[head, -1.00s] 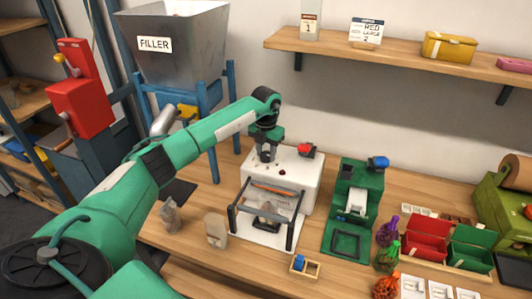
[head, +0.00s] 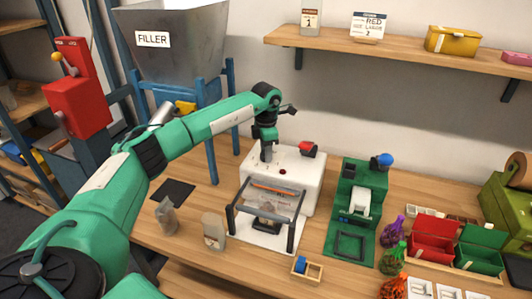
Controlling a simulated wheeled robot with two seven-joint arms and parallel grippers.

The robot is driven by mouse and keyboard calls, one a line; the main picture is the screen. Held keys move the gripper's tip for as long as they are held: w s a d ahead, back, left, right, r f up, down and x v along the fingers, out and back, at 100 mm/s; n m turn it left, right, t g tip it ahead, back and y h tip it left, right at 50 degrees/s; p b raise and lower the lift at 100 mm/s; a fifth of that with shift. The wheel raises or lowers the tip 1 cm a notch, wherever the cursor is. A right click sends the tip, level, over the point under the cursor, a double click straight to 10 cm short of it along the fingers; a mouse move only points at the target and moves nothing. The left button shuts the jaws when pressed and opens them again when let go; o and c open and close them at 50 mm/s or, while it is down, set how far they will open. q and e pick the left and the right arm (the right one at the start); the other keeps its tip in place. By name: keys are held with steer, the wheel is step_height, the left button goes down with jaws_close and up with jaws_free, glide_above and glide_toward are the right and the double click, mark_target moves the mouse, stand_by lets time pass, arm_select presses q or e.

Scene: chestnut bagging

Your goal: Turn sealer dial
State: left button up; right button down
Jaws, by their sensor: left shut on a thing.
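The white sealer (head: 309,183) stands on the wooden table, with a dark frame and clear sheet (head: 272,198) at its front. A small dark red button (head: 283,171) and a red part (head: 308,148) show on its top. My left gripper (head: 267,158) points down onto the left part of the sealer's top. It is shut on what seems to be the sealer's dial, which the fingers hide. How far the dial is turned cannot be seen. My right gripper is not in view.
A green machine (head: 349,213) with a blue knob stands right of the sealer. Two bags (head: 214,231) (head: 167,216) stand at the front left. A small wooden tray (head: 313,271) lies in front. The filler hopper (head: 172,45) is behind left.

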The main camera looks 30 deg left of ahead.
arm_select(q)
steer(key=shift+m, duration=0.3)
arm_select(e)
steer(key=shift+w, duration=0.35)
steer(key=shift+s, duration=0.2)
arm_select(q)
steer(key=o, duration=1)
